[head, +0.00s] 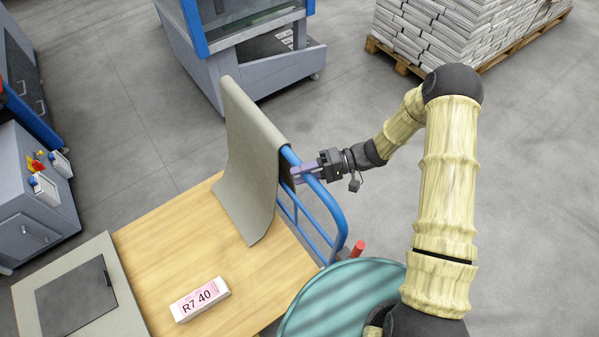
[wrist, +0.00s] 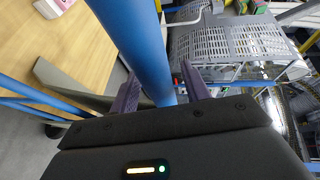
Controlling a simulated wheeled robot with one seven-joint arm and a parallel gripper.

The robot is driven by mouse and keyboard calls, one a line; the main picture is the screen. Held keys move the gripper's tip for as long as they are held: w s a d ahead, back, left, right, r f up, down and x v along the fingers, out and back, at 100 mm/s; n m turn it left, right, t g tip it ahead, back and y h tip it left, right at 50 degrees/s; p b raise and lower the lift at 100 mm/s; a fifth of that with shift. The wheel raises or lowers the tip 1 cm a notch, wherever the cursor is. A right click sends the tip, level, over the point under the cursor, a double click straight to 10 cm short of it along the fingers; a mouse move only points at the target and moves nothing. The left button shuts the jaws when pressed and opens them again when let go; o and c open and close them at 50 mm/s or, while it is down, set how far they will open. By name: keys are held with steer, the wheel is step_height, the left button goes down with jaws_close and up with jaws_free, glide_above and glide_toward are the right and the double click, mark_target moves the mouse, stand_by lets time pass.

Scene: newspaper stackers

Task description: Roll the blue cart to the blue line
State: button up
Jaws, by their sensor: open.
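The blue cart has a flat wooden deck (head: 165,235) and a blue tubular handle (head: 334,210) at its right end. My gripper (head: 298,173) is at the upper part of this handle, reaching in from the right. In the wrist view the blue tube (wrist: 137,40) runs between the two purple fingers of my gripper (wrist: 160,88). The jaws are open around the tube; contact cannot be told. No blue line on the floor shows in either view.
A white and pink box marked R7 40 (head: 200,299) lies on the deck. A grey and blue machine (head: 262,70) stands beyond the cart. Bundled newspapers (head: 455,30) are stacked on a pallet (head: 400,60) at the top right. Grey cabinets (head: 35,200) stand left. Floor between is clear.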

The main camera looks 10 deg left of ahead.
steer(key=shift+s+a+f, duration=0.15)
steer(key=shift+s+a, duration=0.1)
steer(key=shift+a, duration=0.25)
steer(key=shift+c, duration=0.2)
